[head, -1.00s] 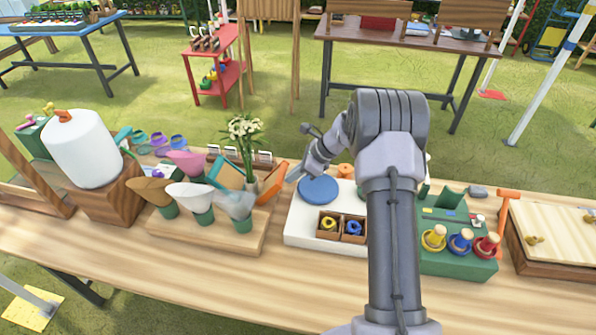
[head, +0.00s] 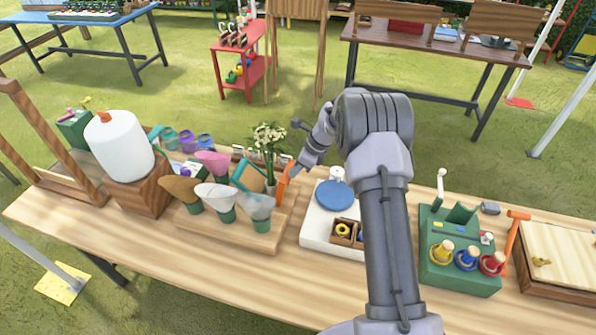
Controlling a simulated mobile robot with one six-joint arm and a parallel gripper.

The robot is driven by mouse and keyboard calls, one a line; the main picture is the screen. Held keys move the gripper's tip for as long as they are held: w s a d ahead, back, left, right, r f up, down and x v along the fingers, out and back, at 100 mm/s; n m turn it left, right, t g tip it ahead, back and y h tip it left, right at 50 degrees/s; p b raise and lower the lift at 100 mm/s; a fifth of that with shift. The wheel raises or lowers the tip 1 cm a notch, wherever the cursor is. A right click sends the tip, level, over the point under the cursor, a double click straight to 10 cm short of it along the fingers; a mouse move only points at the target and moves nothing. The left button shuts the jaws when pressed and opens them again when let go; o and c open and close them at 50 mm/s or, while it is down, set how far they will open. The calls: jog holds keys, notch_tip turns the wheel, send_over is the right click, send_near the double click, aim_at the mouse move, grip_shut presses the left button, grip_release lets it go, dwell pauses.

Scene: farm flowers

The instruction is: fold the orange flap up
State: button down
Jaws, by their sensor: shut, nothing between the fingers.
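The orange flap (head: 286,179) stands at the right end of the wooden board (head: 228,240), beside the white flowers (head: 268,139). It looks steep, close to upright, and narrow in the head view. My gripper (head: 296,171) is shut and empty at the right side of the orange flap, pointing down. It looks in contact with the flap or very near it; I cannot tell which. A teal-framed flap (head: 248,175) leans on the left of the flowers. The lower edge of the orange flap is hard to make out.
Several cones, including a white one (head: 216,196), stand in green holders in front. A white base with a blue disc (head: 334,195) sits close on the right, and a green block (head: 458,266) stands farther right. The table's front strip is clear.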

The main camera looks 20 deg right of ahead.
jog(key=shift+a+f, duration=0.1)
jog(key=shift+a, duration=0.1)
jog(key=w+a+r+p+v, duration=0.1)
jog(key=p+v, duration=0.5)
jog(key=v, duration=0.4)
jog(key=shift+a, duration=0.15)
jog(key=shift+w, duration=0.1)
